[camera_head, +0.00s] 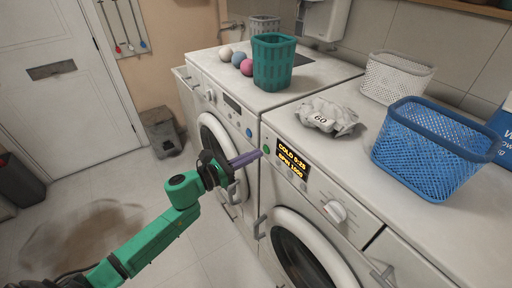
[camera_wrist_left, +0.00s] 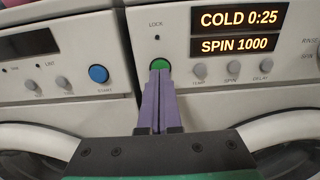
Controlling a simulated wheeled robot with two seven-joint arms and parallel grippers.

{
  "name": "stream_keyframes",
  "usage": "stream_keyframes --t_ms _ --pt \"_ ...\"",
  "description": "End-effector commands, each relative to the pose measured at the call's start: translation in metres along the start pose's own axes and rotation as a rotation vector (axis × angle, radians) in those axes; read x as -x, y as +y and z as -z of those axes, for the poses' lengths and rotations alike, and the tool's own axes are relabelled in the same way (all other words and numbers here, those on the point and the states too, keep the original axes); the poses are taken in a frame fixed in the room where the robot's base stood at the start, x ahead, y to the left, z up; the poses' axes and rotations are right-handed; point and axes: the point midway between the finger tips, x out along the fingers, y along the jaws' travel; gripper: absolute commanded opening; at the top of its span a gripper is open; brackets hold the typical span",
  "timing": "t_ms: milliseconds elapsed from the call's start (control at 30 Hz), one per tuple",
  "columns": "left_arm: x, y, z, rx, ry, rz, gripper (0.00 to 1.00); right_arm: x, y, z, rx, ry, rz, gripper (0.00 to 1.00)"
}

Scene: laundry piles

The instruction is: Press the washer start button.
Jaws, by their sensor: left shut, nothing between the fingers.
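The washer (camera_head: 318,204) with the lit display reading COLD 0:25 and SPIN 1000 (camera_head: 292,162) stands at the right. Its round green button (camera_head: 266,149) sits left of the display. It also shows in the left wrist view (camera_wrist_left: 159,64), below the LOCK label. My left gripper (camera_head: 262,153) is shut and empty, its purple fingers pointing at the green button. In the left wrist view the fingertips (camera_wrist_left: 160,76) overlap the button's lower edge. Whether they touch it, and whether it is pushed in, I cannot tell. My right gripper is not in view.
A second machine stands to the left, with a blue START button (camera_wrist_left: 98,74). Floor at left is mostly open.

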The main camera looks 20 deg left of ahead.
Motion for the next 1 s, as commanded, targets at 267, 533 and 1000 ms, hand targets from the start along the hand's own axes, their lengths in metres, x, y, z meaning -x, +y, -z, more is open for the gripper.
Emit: stream_keyframes --t_ms 267,533,1000 --pt "-0.012 0.0 0.001 0.0 0.0 0.0 0.0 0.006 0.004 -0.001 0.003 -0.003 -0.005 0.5" --pt "-0.021 0.0 0.006 -0.004 -0.002 0.003 0.0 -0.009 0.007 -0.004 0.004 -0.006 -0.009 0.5" --pt "-0.029 0.001 -0.001 0.0 -0.004 0.0 0.0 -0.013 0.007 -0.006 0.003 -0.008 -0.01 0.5"
